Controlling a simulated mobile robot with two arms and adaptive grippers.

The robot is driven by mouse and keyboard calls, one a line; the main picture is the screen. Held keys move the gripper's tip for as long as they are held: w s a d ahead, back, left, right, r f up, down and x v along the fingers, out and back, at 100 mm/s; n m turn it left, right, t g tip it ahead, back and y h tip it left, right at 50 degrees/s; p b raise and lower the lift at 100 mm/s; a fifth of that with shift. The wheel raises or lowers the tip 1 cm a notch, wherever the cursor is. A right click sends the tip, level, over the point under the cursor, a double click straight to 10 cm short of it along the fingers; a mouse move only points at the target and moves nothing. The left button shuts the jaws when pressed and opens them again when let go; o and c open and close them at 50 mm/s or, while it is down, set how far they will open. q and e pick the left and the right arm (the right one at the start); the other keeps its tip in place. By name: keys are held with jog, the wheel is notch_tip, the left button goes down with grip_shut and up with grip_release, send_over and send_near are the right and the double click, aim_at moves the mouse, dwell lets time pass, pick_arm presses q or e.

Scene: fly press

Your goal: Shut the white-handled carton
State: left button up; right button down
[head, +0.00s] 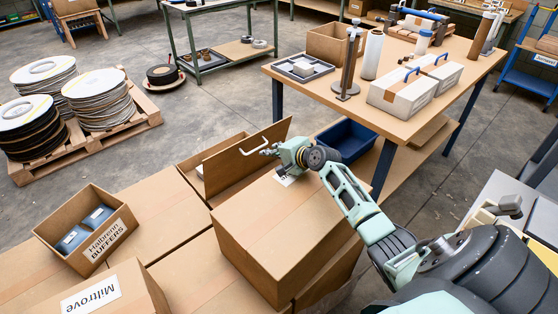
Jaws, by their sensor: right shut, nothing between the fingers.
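The white-handled carton (190,165) stands behind the large closed box, near the middle of the head view. Its brown panel (250,158) stands raised and tilted, so the carton looks open. The white handle (254,144) is a bent bar near the panel's upper edge. My right gripper (270,152) is shut and empty, with its fingertips close to the right end of the handle. I cannot tell whether they touch the handle or panel. Much of the carton's inside is hidden by the panel. My left gripper is out of view.
A large closed box (285,235) lies under my right forearm. An open "Halbrenn buffers" box (65,222) and a "Miltrove" box (110,295) stand at left. A workbench (415,122) with cartons and a blue bin (345,138) are to the right.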

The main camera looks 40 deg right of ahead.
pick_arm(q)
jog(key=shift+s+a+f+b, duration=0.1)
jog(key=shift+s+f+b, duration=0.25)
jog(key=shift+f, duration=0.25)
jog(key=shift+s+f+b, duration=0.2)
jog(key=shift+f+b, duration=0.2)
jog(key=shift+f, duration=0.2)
pick_arm(e)
jog(key=shift+x, duration=1.1)
